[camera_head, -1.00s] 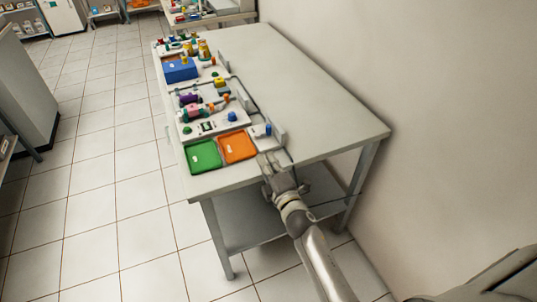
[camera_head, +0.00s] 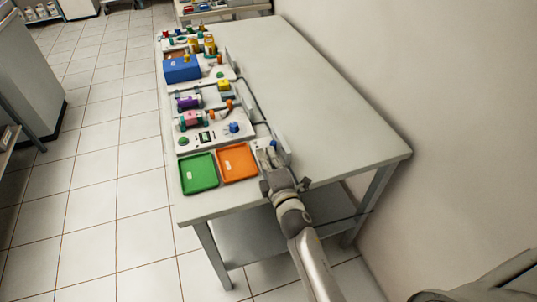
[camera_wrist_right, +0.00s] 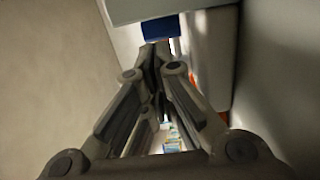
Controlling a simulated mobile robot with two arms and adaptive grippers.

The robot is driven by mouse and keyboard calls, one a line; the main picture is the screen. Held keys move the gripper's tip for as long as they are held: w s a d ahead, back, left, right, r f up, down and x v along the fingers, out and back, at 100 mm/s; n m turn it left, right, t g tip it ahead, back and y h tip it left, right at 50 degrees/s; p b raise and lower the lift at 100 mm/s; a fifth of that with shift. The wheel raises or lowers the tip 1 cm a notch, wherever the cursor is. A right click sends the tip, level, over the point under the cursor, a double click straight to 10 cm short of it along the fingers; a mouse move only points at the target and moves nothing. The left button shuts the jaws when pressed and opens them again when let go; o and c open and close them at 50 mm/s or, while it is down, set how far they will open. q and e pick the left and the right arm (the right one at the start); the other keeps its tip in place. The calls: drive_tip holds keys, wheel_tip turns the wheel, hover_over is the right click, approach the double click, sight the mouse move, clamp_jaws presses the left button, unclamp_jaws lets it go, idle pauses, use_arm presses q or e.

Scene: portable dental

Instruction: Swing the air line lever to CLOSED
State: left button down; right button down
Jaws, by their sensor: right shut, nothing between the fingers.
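A small blue part (camera_head: 273,143), which looks like the lever handle, stands on a pale unit at the right end of the row of equipment on the table. My right gripper (camera_head: 268,155) is shut and empty, with its fingertips close in front of this part. In the right wrist view the shut fingertips (camera_wrist_right: 155,50) point at a blue block (camera_wrist_right: 160,27), probably the same part; I cannot tell if they touch. Any CLOSED marking is too small to read. My left gripper is not in view.
A green tray (camera_head: 199,173) and an orange tray (camera_head: 238,163) lie left of my right gripper near the table's front edge. White panels with coloured fittings (camera_head: 213,137) and a blue box (camera_head: 182,69) line the left side. The table's right half (camera_head: 320,120) is clear, beside a wall.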

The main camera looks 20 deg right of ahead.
drive_tip(key=shift+d+r+n+y+p, duration=0.2)
drive_tip(key=shift+n+y+p, duration=0.2)
drive_tip(key=shift+y+p, duration=0.3)
drive_tip(key=shift+w+d+n+y+p, duration=0.15)
drive_tip(key=shift+d+n+y+p, duration=0.1)
drive_tip(key=shift+n+y+p, duration=0.65)
drive_tip(key=shift+d+f+g+y, duration=0.1)
drive_tip(key=shift+g+y, duration=0.2)
drive_tip(key=shift+y, duration=0.1)
drive_tip(key=shift+w+d+f+y, duration=0.1)
drive_tip(key=shift+d+y, duration=0.05)
drive_tip(key=shift+y, duration=0.15)
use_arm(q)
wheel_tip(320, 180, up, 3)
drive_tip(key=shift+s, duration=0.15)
use_arm(e)
drive_tip(key=shift+d, duration=0.1)
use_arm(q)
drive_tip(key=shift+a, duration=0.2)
